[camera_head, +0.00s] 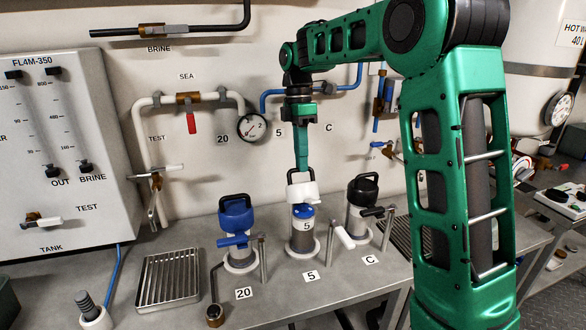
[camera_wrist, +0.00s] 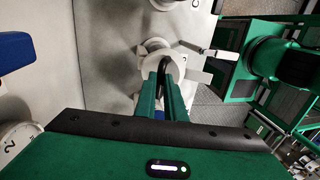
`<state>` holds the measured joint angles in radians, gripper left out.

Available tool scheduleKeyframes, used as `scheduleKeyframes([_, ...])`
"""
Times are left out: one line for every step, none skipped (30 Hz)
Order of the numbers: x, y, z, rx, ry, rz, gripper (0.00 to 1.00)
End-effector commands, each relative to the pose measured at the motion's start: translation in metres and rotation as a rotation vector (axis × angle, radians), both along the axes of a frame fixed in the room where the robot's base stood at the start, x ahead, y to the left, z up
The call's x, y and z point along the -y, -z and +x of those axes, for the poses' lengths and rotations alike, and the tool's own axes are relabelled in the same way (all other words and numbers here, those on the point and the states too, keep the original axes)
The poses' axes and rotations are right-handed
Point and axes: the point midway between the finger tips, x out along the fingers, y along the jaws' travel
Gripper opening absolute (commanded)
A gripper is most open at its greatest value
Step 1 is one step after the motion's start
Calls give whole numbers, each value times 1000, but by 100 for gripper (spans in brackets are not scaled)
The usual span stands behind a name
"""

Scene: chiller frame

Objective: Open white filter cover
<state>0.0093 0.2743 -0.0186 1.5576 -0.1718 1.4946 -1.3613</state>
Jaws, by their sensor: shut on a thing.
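The white filter cover (camera_head: 303,194) is above the middle canister (camera_head: 302,240), marked 5. A blue part (camera_head: 303,211) shows just below the cover; I cannot tell how wide any gap is there. My gripper (camera_head: 301,170) points straight down and is shut on the cover's dark loop handle. In the wrist view, the two green fingers of my gripper (camera_wrist: 164,85) close on the dark handle, with the white cover (camera_wrist: 178,68) around it. A white lever (camera_head: 345,238) sticks out to the right of the canister. The fingers hide part of the handle.
A canister with a blue cover (camera_head: 237,214) stands at left, marked 20. One with a black cover (camera_head: 363,190) stands at right, marked C. A metal drip grate (camera_head: 169,278) lies at far left. Pipes and a gauge (camera_head: 252,127) line the wall behind.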

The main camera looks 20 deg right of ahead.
Motion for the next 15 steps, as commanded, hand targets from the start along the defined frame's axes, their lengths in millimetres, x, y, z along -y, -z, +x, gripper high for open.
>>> scheduleKeyframes([5, -1, 6, 2, 7, -1, 0])
scheduleKeyframes([7, -1, 9, 3, 9, -1, 0])
scheduleKeyframes([9, -1, 13, 3, 11, 0, 0])
scheduleKeyframes([9, -1, 15, 4, 11, 0, 0])
scheduleKeyframes([10, -1, 18, 3, 11, 0, 0])
scheduleKeyframes([11, 0, 21, 2, 13, -1, 0])
scheduleKeyframes([11, -1, 23, 3, 13, -1, 0])
scheduleKeyframes([12, 0, 25, 3, 12, 0, 0])
scheduleKeyframes([12, 0, 28, 3, 12, 0, 0])
scheduleKeyframes([12, 0, 30, 2, 13, 0, 0])
scheduleKeyframes([12, 1, 32, 3, 14, 0, 0])
scheduleKeyframes([13, 1, 34, 3, 14, 0, 0])
scheduleKeyframes([13, 1, 35, 3, 13, 0, 0])
scheduleKeyframes([13, 1, 36, 3, 13, 0, 0])
scheduleKeyframes([13, 2, 37, 3, 13, 0, 0])
